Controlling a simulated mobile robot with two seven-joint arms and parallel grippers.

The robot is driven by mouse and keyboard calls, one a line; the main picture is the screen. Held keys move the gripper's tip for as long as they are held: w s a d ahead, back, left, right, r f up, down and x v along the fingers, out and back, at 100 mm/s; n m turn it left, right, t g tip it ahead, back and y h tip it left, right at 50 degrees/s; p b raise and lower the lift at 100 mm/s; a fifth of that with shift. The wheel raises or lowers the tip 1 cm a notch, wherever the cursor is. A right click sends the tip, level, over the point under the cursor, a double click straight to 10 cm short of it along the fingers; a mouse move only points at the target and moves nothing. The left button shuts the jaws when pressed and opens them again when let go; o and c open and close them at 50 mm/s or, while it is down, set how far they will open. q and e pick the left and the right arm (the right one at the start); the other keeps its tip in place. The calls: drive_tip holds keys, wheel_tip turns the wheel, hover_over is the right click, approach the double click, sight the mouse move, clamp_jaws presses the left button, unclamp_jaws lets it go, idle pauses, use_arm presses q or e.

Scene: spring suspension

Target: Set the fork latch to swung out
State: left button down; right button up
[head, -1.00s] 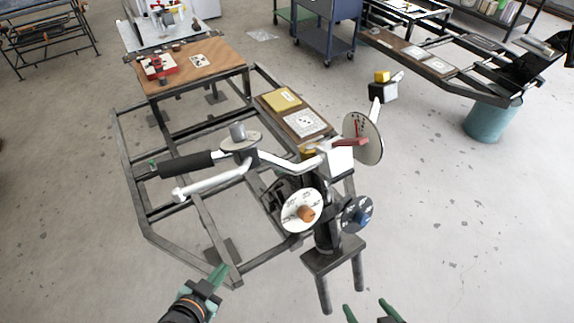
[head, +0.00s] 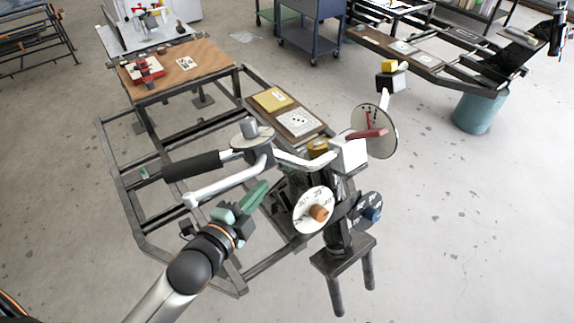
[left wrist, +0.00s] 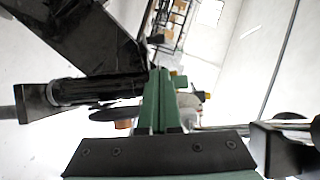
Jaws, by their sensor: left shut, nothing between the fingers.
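The suspension rig stands mid-picture in the head view, with a black handlebar grip (head: 192,166) and a silver lever (head: 222,184) below it. A red lever (head: 367,133) sits on a pale disc (head: 384,140) at its right. A white dial with an orange knob (head: 319,213) and a dark dial with a blue knob (head: 373,214) are lower down. I cannot tell which part is the fork latch. My left gripper (head: 258,193) is shut and empty, just below the handlebar and left of the white dial. Its green fingers (left wrist: 158,100) are together in the left wrist view. My right gripper is out of view.
The rig's dark stool-like stand (head: 343,255) and a low metal frame (head: 125,190) surround the work area. A wooden-topped table (head: 215,65) stands behind left. A blue cart (head: 308,35) and a teal bin (head: 478,113) are farther back. Floor at the right is clear.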

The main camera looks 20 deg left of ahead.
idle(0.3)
use_arm(q)
drive_tip(key=x, duration=1)
